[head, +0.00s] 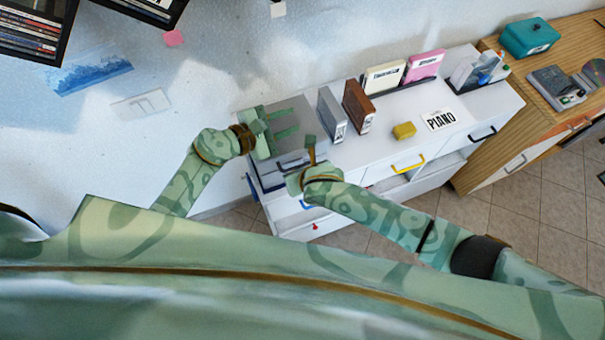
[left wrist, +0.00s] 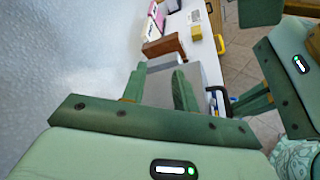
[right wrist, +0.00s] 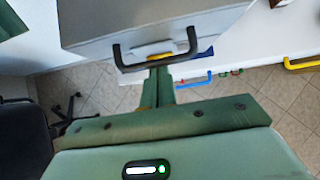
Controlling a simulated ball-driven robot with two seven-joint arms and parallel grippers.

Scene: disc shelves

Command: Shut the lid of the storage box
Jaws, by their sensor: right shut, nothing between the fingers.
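The storage box (head: 268,182) stands at the left end of the white cabinet top. Its flat grey lid (head: 294,103) lies over it, with a dark handle along the front edge. The right wrist view shows the lid (right wrist: 150,27) and handle (right wrist: 118,57) close up; I cannot tell whether the lid is fully down. My left gripper (head: 288,122) is open and empty above the lid, its fingers apart, as the left wrist view also shows (left wrist: 160,85). My right gripper (head: 311,148) is shut and empty at the box's front, just by the handle; contact is unclear.
A grey case (head: 332,113) and a brown case (head: 358,106) stand right of the box. Farther right are a yellow block (head: 404,131) and a PIANO card (head: 439,119). A yellow drawer handle (head: 408,166) sticks out in front. A wall runs behind the cabinet.

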